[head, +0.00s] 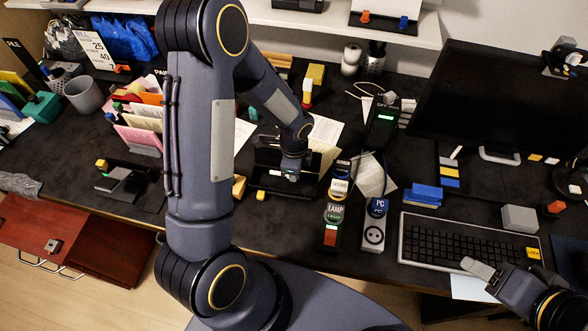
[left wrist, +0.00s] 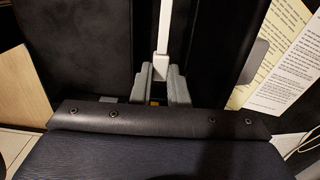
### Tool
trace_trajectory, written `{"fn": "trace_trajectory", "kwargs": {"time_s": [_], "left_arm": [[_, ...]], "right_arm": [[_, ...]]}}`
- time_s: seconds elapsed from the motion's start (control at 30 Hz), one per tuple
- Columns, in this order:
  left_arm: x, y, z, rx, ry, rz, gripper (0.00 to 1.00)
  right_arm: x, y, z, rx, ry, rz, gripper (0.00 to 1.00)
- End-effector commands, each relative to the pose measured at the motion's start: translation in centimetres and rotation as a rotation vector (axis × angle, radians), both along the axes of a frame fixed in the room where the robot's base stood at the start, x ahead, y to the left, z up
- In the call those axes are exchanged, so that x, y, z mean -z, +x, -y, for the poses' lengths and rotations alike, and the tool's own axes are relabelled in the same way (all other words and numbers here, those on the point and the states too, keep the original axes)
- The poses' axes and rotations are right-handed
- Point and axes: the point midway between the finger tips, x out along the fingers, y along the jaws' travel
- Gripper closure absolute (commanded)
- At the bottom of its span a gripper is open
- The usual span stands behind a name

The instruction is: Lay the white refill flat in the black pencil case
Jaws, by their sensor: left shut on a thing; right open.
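My left gripper (head: 291,174) is low over the open black pencil case (head: 304,190) on the desk. In the left wrist view the gripper (left wrist: 160,88) is shut on the white refill (left wrist: 165,30), a thin white stick pointing away from the fingers. The dark inside of the case (left wrist: 215,45) shows around the refill. I cannot tell whether the refill touches the case floor. In the head view the gripper hides most of the refill. My right gripper (head: 481,270) is open and empty, near the keyboard's right front corner.
Paper sheets (head: 325,130) lie behind the case. A lamp switch (head: 332,225) and a PC socket strip (head: 374,228) stand to its right, and a small yellow block (head: 261,195) is at its front left. The keyboard (head: 465,243) is further right.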

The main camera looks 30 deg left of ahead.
Motion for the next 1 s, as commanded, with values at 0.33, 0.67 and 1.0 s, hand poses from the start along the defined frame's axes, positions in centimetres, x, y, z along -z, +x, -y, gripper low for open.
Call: {"fn": "trace_trajectory", "kwargs": {"time_s": [0.33,0.67,1.0], "left_arm": [[1.39,0.02,0.0,-0.001,0.0,0.0,1.0],[1.36,0.01,0.01,0.0,0.0,0.0,0.61],[0.92,0.07,0.02,0.0,0.0,0.002,0.61]], "right_arm": [[1.29,0.0,0.0,0.0,0.0,0.0,0.46],[1.26,0.0,0.0,0.0,0.0,0.0,0.46],[1.27,0.0,0.0,0.0,0.0,0.0,0.46]]}}
